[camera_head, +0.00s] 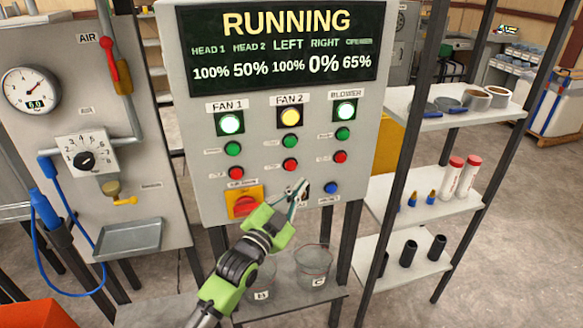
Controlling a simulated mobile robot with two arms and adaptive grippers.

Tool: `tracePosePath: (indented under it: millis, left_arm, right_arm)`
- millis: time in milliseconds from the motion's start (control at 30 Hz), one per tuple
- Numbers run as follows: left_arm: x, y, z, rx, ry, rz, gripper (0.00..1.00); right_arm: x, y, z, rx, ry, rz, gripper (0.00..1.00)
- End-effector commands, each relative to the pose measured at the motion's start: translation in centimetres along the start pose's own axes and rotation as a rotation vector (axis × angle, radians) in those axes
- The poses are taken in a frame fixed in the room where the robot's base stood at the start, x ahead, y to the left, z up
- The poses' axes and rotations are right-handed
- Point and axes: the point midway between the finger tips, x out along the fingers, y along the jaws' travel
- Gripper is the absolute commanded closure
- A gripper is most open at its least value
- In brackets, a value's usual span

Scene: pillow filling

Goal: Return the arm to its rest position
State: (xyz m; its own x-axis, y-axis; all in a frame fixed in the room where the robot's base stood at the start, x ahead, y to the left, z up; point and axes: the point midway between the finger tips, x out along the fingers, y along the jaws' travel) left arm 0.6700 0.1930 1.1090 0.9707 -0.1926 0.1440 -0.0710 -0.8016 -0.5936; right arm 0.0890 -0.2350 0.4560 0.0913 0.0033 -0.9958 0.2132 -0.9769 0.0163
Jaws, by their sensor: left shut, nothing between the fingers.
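My left arm comes up from the bottom with a green and dark grey wrist. My left gripper (298,190) is shut and empty, in front of the lower part of the control panel (375,125). Its tips show between the orange and red rotary switch (244,203) and the blue button (331,188), and hide a small part of the panel. I cannot tell whether they touch it. The panel's display (285,45) reads RUNNING, with RIGHT at 0%. My right gripper is not in view.
Clear containers (313,268) stand on a low shelf below the panel, partly behind my arm. An air panel (150,205) with a gauge (30,90) and blue hose is at left. A rack (395,200) with tape rolls, bottles and dark cylinders is at right.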

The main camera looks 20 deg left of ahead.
Motion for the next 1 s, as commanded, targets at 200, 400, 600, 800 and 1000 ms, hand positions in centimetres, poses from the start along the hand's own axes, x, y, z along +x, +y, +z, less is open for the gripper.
tracePosePath:
  millis: [200,400,600,800,1000]
  left_arm:
    - [0.0,0.1,0.2,-0.001,-0.003,0.002,1.00]
    - [-1.2,3.8,5.9,-0.045,-0.111,0.055,1.00]
    - [-6.2,11.9,17.5,-0.144,-0.346,0.160,1.00]
    - [-14.6,20.1,27.7,-0.237,-0.591,0.257,1.00]
    - [-25.7,27.4,35.5,-0.318,-0.834,0.341,1.00]
  right_arm:
    - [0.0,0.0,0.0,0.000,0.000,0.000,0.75]
    - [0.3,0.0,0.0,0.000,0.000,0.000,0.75]
    - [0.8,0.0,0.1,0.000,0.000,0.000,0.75]
    - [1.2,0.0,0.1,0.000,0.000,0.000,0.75]
    - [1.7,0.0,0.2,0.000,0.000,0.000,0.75]
